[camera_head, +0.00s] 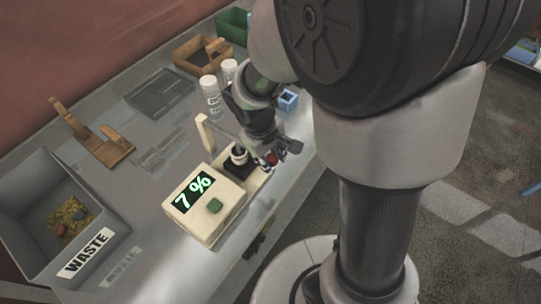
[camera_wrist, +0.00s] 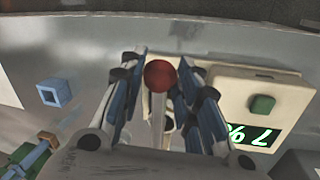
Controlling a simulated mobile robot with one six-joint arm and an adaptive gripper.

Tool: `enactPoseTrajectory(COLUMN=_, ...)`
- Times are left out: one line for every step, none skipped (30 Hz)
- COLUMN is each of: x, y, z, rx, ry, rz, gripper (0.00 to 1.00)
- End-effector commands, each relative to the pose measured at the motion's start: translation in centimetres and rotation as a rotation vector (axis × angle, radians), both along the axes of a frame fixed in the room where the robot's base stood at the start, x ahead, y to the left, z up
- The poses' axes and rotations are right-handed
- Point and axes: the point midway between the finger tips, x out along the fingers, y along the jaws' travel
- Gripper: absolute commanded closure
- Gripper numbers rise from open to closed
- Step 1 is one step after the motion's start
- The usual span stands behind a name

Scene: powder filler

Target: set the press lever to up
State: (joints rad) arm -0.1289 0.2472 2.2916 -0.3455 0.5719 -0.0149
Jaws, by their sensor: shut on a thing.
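The press lever ends in a red ball knob (camera_wrist: 160,75) on a pale stem in the wrist view; the knob also shows in the head view (camera_head: 271,159). My gripper (camera_wrist: 161,72) has its two blue-and-grey fingers on either side of the knob, shut on it. In the head view my gripper (camera_head: 274,156) is at the right side of the cream powder filler (camera_head: 205,222). The filler has a display reading 7 % and a green button (camera_head: 214,206). The lever's stem is mostly hidden by my gripper in the head view, so its angle is hard to tell.
A grey WASTE bin (camera_head: 31,196) stands at the left. A wooden stand (camera_head: 105,150), a dark tray (camera_head: 160,92), white-capped jars (camera_head: 211,97) and a small blue holder (camera_head: 288,100) are on the grey bench. A cream post (camera_head: 204,133) rises behind the filler.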

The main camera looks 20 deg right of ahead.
Motion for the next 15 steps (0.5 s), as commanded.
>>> enactPoseTrajectory(x=0.01, y=0.01, z=0.01, rx=0.0, ry=0.0, rz=0.0, gripper=0.9)
enactPoseTrajectory(x=0.01, y=0.01, z=0.01, rx=0.0, ry=0.0, rz=0.0, gripper=0.92)
enactPoseTrajectory(x=0.01, y=0.01, z=0.01, rx=0.0, ry=0.0, rz=0.0, gripper=0.94)
enactPoseTrajectory(x=0.01, y=0.01, z=0.01, rx=0.0, ry=0.0, rz=0.0, gripper=0.96)
enactPoseTrajectory(x=0.01, y=0.01, z=0.01, rx=0.0, ry=0.0, rz=0.0, gripper=0.98)
enactPoseTrajectory(x=0.01, y=0.01, z=0.01, rx=0.0, ry=0.0, rz=0.0, gripper=1.0)
enactPoseTrajectory(x=0.01, y=0.01, z=0.01, rx=0.0, ry=0.0, rz=0.0, gripper=1.0)
enactPoseTrajectory(x=0.02, y=0.0, z=0.01, rx=0.0, ry=0.0, rz=0.0, gripper=1.0)
enactPoseTrajectory(x=0.02, y=0.0, z=0.01, rx=0.0, ry=0.0, rz=0.0, gripper=1.0)
enactPoseTrajectory(x=0.02, y=0.0, z=0.01, rx=0.0, ry=0.0, rz=0.0, gripper=1.0)
enactPoseTrajectory(x=0.02, y=0.0, z=0.01, rx=0.0, ry=0.0, rz=0.0, gripper=1.0)
enactPoseTrajectory(x=0.02, y=0.0, z=0.02, rx=0.0, ry=-0.001, rz=0.0, gripper=1.0)
enactPoseTrajectory(x=0.02, y=0.0, z=0.02, rx=0.0, ry=0.0, rz=0.0, gripper=1.0)
enactPoseTrajectory(x=0.02, y=0.01, z=0.05, rx=0.0, ry=0.0, rz=0.0, gripper=1.0)
enactPoseTrajectory(x=0.03, y=0.02, z=0.12, rx=-0.002, ry=0.002, rz=0.001, gripper=1.0)
